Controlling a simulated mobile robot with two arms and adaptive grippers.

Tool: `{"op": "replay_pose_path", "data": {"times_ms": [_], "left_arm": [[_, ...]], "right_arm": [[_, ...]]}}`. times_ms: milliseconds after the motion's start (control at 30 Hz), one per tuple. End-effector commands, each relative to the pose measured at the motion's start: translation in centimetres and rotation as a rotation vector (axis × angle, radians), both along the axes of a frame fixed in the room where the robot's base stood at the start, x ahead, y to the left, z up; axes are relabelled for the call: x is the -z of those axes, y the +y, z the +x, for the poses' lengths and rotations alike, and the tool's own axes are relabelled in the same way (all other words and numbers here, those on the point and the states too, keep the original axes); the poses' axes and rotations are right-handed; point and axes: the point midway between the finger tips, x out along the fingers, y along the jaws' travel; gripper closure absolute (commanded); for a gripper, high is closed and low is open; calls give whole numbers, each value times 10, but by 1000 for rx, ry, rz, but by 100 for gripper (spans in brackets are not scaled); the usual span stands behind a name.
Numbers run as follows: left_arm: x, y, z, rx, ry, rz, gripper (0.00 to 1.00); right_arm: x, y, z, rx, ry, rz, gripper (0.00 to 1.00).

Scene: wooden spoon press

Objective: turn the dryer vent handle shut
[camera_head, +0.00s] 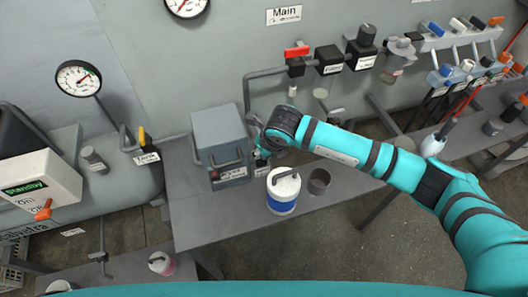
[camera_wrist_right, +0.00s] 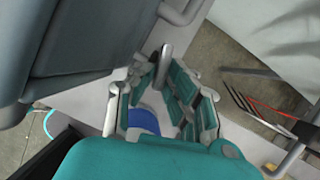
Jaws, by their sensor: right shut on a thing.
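The dryer appears to be the grey box (camera_head: 220,140) on the grey bench, with a bar handle on its front and a label too small to read. My right gripper (camera_head: 262,155) is at the box's right side, partly hidden by its own wrist. In the right wrist view my right gripper (camera_wrist_right: 160,85) has its teal fingers around a small grey lever, which I take as the vent handle (camera_wrist_right: 164,62). It is shut on it beside the large grey box (camera_wrist_right: 85,40). The lever's exact angle is hard to tell. My left gripper is not in view.
A white canister with a blue band (camera_head: 284,190) stands close in front of my right gripper, with a dark cup (camera_head: 319,181) beside it. A pipe with a red-handled valve (camera_head: 296,51) runs behind. The bench (camera_head: 215,220) is clear at front left.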

Motion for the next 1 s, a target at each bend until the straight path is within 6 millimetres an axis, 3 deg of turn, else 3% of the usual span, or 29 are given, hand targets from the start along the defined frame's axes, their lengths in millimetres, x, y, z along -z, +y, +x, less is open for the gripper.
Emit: {"op": "replay_pose_path", "data": {"times_ms": [300, 800, 833, 1000], "left_arm": [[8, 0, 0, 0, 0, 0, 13], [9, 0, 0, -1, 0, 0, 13], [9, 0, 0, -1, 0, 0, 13], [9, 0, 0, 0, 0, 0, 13]], "right_arm": [[0, 2, 0, 109, 0, 1, 100], [-1, 2, 0, 128, -1, 1, 100], [-1, 2, 0, 127, -1, 0, 86], [-1, 2, -1, 126, 0, 0, 64]]}}
